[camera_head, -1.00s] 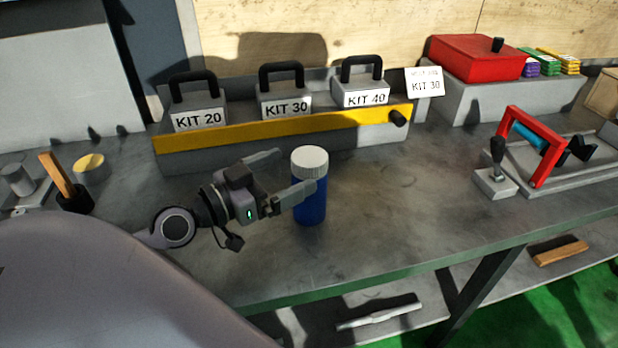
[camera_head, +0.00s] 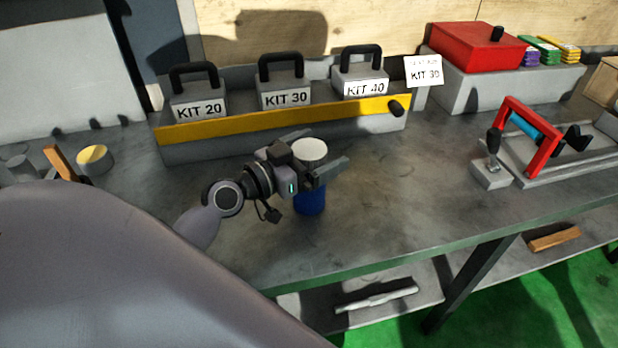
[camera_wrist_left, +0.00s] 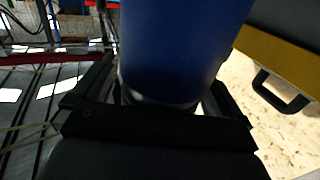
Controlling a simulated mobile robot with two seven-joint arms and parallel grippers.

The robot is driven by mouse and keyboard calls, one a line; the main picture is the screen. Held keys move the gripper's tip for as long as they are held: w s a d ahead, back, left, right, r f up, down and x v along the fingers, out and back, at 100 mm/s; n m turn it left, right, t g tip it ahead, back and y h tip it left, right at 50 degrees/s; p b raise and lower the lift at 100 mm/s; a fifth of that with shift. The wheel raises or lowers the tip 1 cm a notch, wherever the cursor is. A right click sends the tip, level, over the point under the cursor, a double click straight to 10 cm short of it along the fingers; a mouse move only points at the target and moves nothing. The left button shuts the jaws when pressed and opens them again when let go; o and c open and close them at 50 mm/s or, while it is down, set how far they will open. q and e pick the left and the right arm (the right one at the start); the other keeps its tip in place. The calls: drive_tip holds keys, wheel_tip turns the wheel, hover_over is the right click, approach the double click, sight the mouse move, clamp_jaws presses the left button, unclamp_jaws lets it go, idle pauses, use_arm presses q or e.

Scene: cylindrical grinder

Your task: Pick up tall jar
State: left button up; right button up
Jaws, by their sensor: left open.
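The tall jar (camera_head: 310,202) is a blue cylinder with a white ribbed lid, standing upright on the grey workbench in the head view. My left gripper (camera_head: 320,158) is open, with one finger on the far side of the jar and one on the near side, at about lid height. In the left wrist view the blue jar (camera_wrist_left: 182,45) fills the space between the two dark fingers. I cannot tell whether either finger touches it. The gripper hides part of the jar's upper body in the head view. My right gripper is not in view.
Behind the jar stands a grey rack with a yellow front strip (camera_head: 270,122) holding three KIT weights with black handles. A red-framed fixture (camera_head: 540,150) and a red box (camera_head: 478,50) are at the right. The bench right of the jar is clear.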

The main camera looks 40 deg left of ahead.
use_arm(q)
drive_tip(key=c, duration=1.4)
